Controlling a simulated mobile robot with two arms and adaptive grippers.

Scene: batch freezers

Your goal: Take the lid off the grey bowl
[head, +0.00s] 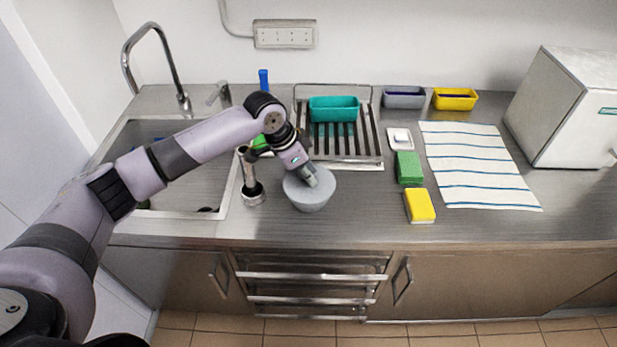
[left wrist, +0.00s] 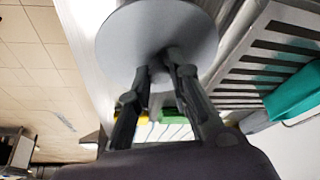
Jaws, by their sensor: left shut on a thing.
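The grey bowl (head: 312,208) stands on the steel counter near its front edge, right of the sink. A round grey lid (head: 328,184) covers its top; whether there is a gap between lid and bowl I cannot tell. My left gripper (head: 311,182) reaches down over the lid and is shut at its middle. In the left wrist view the fingers (left wrist: 160,70) close on the centre of the lid's grey disc (left wrist: 120,38), where the grip hides most of the knob. The lid hides the bowl's inside. My right gripper is not in view.
A metal stick-like tool (head: 252,192) stands close left of the bowl, beside the sink (head: 226,205). Behind is a drying rack (head: 370,150) with a teal tub (head: 334,109). To the right are green (head: 408,167) and yellow (head: 420,205) sponges and a striped towel (head: 475,165).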

